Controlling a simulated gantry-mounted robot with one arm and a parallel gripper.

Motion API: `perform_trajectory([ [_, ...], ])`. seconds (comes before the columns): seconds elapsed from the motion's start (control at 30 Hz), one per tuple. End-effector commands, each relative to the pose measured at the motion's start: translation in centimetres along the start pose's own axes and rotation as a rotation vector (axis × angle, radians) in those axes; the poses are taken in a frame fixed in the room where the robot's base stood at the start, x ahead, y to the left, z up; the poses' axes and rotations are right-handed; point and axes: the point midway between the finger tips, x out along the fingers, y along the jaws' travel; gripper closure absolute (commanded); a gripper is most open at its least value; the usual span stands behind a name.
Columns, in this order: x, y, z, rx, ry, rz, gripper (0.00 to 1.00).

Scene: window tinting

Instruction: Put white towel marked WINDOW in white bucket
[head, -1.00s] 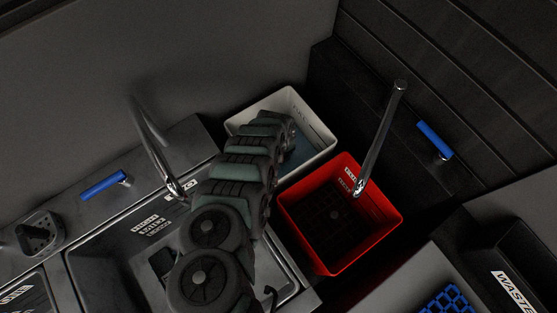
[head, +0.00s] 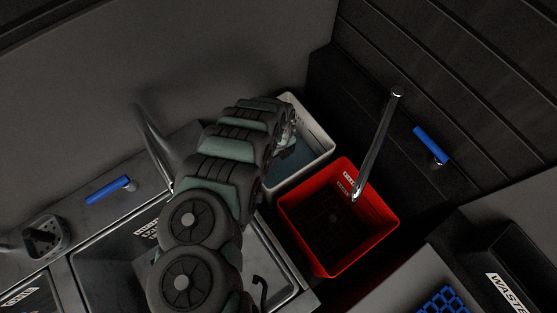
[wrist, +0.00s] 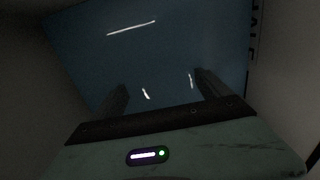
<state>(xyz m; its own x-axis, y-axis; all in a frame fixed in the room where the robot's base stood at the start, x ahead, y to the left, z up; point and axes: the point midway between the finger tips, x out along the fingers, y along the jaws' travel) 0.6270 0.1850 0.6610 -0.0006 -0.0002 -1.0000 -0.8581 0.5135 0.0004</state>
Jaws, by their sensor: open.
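The white bucket (head: 315,128) stands at the upper middle in the head view, behind the red bucket, with a dark blue surface inside it. My arm reaches over its left side, and the arm's end covers part of its opening. In the wrist view my gripper (wrist: 162,84) is open, with nothing between its two fingers. It points down at the blue surface (wrist: 165,50), which shows bright streaks. Dark lettering runs along the bucket's wall at the right. I cannot make out the white towel marked WINDOW in either view.
A red bucket (head: 338,238) stands just in front of the white one, with a metal spout (head: 378,142) over it. A dark sink (head: 105,262) and another spout (head: 152,145) are at left. A blue grid (head: 445,301) and a bin marked WASTE are at lower right.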

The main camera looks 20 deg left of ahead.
Motion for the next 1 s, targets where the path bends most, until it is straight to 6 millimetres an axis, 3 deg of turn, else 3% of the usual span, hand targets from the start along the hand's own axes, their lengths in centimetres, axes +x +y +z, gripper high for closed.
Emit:
perform_trajectory([
  [0.1,-2.4,0.1,0.2,0.000,-0.003,0.002,0.13],
  [0.33,-4.9,0.0,0.1,0.000,-0.002,-0.002,0.13],
  [1.0,-5.2,0.0,0.0,0.001,-0.001,-0.001,0.13],
])
